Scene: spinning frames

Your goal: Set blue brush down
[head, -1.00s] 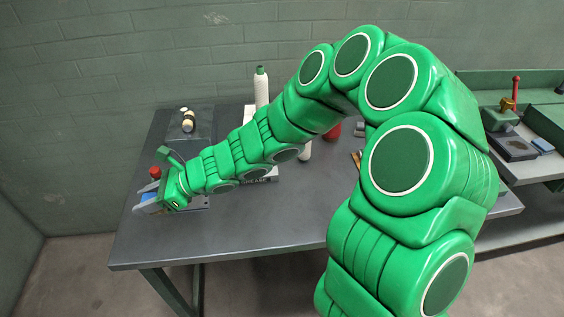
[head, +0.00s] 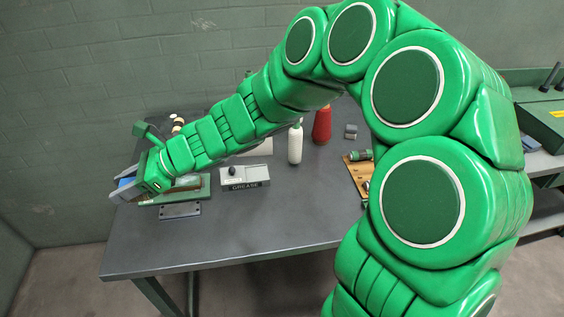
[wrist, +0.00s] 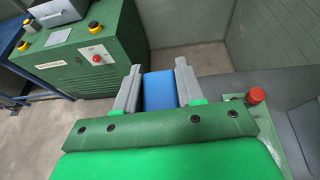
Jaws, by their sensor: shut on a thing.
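The blue brush (wrist: 160,90) shows as a blue block between the two grey fingers in the wrist view. A small part of the blue brush (head: 126,183) also shows in the head view, at the left edge of the table (head: 240,225). My gripper (head: 122,190) is shut on it, at the far left end of my outstretched arm. In the wrist view my gripper (wrist: 158,82) has a finger on each side of the brush. Most of the brush is hidden, and I cannot tell whether it touches anything below.
A grey GREASE box (head: 245,178), a white bottle (head: 295,145) and a red bottle (head: 322,126) stand on the table. A wooden board (head: 358,175) lies to the right. The table's front middle is clear. A green cabinet (wrist: 88,60) shows in the wrist view.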

